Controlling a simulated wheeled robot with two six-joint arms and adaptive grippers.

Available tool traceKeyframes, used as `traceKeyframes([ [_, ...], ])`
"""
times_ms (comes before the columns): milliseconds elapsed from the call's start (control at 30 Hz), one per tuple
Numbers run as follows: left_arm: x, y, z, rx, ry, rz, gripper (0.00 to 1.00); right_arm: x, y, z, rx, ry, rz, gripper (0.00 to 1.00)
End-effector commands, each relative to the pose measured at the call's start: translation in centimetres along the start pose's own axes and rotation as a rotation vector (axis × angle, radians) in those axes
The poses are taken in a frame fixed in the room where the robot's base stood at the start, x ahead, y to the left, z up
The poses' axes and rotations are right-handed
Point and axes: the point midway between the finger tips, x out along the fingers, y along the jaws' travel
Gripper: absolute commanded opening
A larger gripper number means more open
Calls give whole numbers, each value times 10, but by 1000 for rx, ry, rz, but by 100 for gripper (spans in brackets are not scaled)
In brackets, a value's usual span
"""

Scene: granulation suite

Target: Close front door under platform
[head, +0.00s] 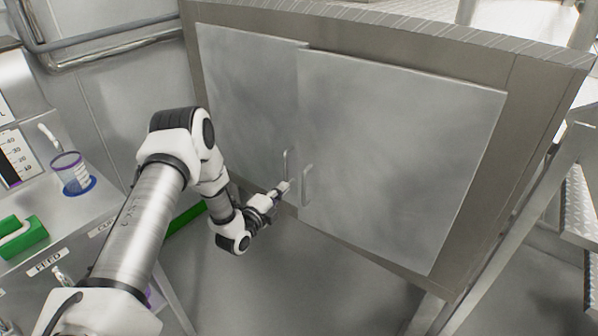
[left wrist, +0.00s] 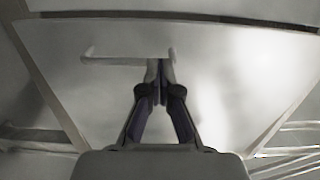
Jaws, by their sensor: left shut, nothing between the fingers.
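Two flat grey doors are set under the platform in the head view: a left door (head: 245,95) and a right door (head: 400,140). Each has an upright bar handle near the middle seam, the left handle (head: 286,165) and the right handle (head: 306,186). The right door's near edge looks slightly proud of the left door; I cannot tell how far either stands open. My left gripper (head: 283,188) is shut and empty, at the low end of the left handle. In the left wrist view its fingertips (left wrist: 159,72) are close to one end of a handle (left wrist: 125,58); contact is unclear.
The platform (head: 400,35) has a ridged top edge. A metal stair frame (head: 530,205) stands at the right. A bench (head: 60,230) with a green-handled part (head: 22,238) and a clear cup (head: 72,172) is at the left. Floor below the doors is clear.

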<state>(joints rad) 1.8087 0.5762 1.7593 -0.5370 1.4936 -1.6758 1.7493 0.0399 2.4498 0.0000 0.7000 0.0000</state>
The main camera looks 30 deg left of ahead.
Motion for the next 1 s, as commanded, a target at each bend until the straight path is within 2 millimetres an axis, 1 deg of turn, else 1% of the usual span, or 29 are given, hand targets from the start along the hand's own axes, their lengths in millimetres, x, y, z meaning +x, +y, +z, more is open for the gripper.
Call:
traceKeyframes([
  [33,12,1,-1,4,3,-3,0,3,0,0,0,0,0,40],
  [200,49,0,-1,3,2,-4,0,6,0,0,0,0,0,40],
  [300,69,0,-1,2,2,-3,0,8,0,0,0,1,0,40],
  [400,83,0,-1,1,2,-3,0,8,0,0,0,0,0,40],
  [567,93,0,0,0,1,-1,0,9,0,0,0,0,0,40],
  [867,94,0,1,-1,0,-1,0,9,0,0,0,1,0,40],
  [933,96,1,4,0,-5,-1,0,11,0,0,0,1,0,40],
  [1000,100,2,13,1,-17,-3,0,16,0,0,0,1,0,40],
])
